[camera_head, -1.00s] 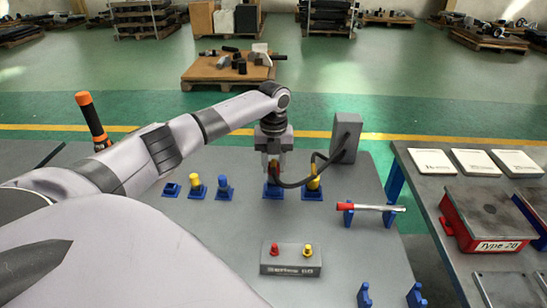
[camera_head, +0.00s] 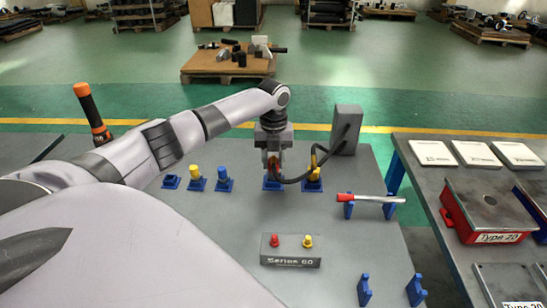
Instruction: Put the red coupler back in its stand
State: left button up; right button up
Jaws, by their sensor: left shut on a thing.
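The red coupler (camera_head: 272,163) is in my left gripper (camera_head: 273,160), which is shut on it. The gripper points down, and its fingers hide much of the coupler. A blue stand (camera_head: 273,184) is directly beneath, at the back of the grey table. The coupler's lower end is at or just over this stand; I cannot tell whether it is fully seated. A dark cable (camera_head: 296,180) runs from the coupler towards the grey upright box (camera_head: 346,130). My right gripper is not in view.
A yellow coupler (camera_head: 314,174) stands in a blue stand close on the right. Several blue stands, one with a yellow piece (camera_head: 195,172), are to the left. A red-and-white rod (camera_head: 370,198) lies on blue supports. A grey block (camera_head: 290,249) sits nearer. The table between is clear.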

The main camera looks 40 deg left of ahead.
pick_arm(q)
jog(key=shift+f+b, duration=0.3)
jog(key=shift+f, duration=0.75)
jog(key=o, duration=1.2)
notch_tip(320, 180, up, 3)
jog(key=p, duration=0.3)
jog(key=shift+r, duration=1.05)
jog(key=shift+r+b, duration=0.45)
jog(key=shift+r, duration=3.15)
